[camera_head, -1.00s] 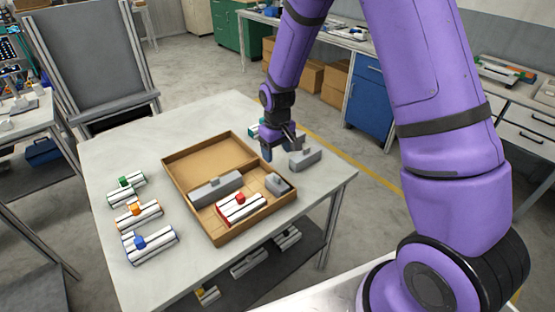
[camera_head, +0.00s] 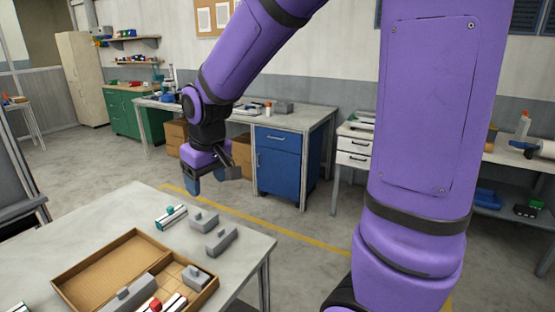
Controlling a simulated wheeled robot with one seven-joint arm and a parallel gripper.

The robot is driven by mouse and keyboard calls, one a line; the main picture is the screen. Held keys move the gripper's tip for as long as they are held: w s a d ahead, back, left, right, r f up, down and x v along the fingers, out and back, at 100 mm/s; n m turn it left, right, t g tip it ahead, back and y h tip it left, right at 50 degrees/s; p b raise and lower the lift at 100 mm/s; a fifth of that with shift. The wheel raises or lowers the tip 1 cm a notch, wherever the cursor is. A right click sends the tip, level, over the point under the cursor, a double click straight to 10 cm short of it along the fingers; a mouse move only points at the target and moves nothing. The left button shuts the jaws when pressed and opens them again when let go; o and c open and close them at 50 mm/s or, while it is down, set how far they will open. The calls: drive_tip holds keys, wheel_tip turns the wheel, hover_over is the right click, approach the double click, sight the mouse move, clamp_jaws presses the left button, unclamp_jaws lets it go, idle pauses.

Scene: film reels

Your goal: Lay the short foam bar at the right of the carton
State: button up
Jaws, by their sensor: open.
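The open-topped cardboard carton (camera_head: 105,264) stands on the table, its near part cut off by the frame's bottom edge. A short grey foam bar (camera_head: 195,278) with a small raised grip lies inside, at the carton's right wall. A longer grey bar (camera_head: 130,293) lies across the carton's middle. A white piece with a red knob (camera_head: 157,304) is partly visible between them, near the bottom edge. My gripper (camera_head: 213,181) is open and empty, raised beyond the carton near the table's far side, apart from all the bars.
A blue cabinet (camera_head: 280,165) under a workbench stands farther back. Open floor lies between.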

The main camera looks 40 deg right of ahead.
drive_tip(key=s+d+r+m+t, duration=0.1)
drive_tip(key=s+r, duration=0.4)
drive_tip(key=s, duration=0.5)
drive_tip(key=s+d+r+m+t, duration=0.1)
drive_tip(key=s+d+r, duration=0.1)
drive_tip(key=s+r, duration=0.3)
drive_tip(key=shift+s+r+t, duration=0.2)
drive_tip(key=shift+s+t, duration=0.2)
drive_tip(key=shift+s, duration=2)
